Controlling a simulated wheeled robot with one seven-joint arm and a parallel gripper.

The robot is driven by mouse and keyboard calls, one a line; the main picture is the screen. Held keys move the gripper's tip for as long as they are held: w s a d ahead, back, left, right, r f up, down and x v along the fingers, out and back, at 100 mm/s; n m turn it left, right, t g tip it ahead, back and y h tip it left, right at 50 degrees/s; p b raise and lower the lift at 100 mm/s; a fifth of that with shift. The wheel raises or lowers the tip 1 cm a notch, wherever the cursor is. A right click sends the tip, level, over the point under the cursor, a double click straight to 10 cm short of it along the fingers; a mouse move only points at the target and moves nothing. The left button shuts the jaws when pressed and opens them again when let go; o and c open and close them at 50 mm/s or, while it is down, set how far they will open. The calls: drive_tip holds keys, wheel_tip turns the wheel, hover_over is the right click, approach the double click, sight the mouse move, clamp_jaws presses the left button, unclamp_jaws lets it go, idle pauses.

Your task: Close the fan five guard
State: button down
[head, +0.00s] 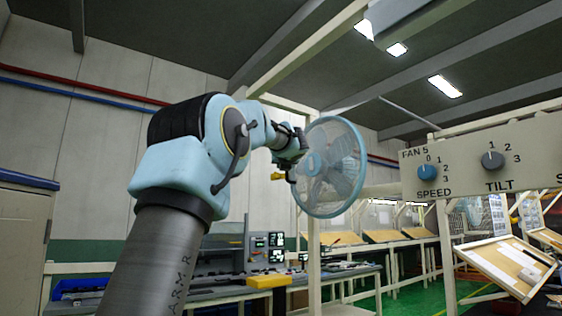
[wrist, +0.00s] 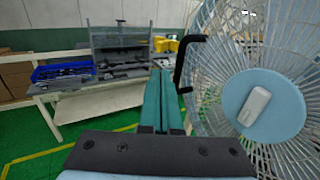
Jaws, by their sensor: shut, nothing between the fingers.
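The fan (head: 345,195) has a round light-blue rim, and its wire guard (wrist: 222,45) fills the right side of the wrist view. The guard has a light-blue hub (wrist: 288,118) with a pale oblong piece on it. A black bent handle (wrist: 181,68) stands at the guard's left edge. My gripper (wrist: 161,76) has teal fingers shut together with nothing between them, just left of the handle. Whether the fingers touch the handle I cannot tell. In the head view my gripper (head: 290,176) is at the fan's left edge. How far the guard stands open is unclear.
A panel marked FAN 5 (head: 460,195) has a blue SPEED knob (head: 427,173) and a grey TILT knob (head: 492,160), right of the fan. Benches with tools and a blue bin (wrist: 62,72) stand behind. A cream post (head: 314,255) rises below the fan. Green floor is clear at left.

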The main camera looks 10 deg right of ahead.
drive_tip(key=s+a+b, duration=0.3)
drive_tip(key=s+a, duration=0.2)
drive_tip(key=s, duration=0.4)
drive_tip(key=shift+s+b, duration=0.15)
drive_tip(key=shift+b, duration=0.2)
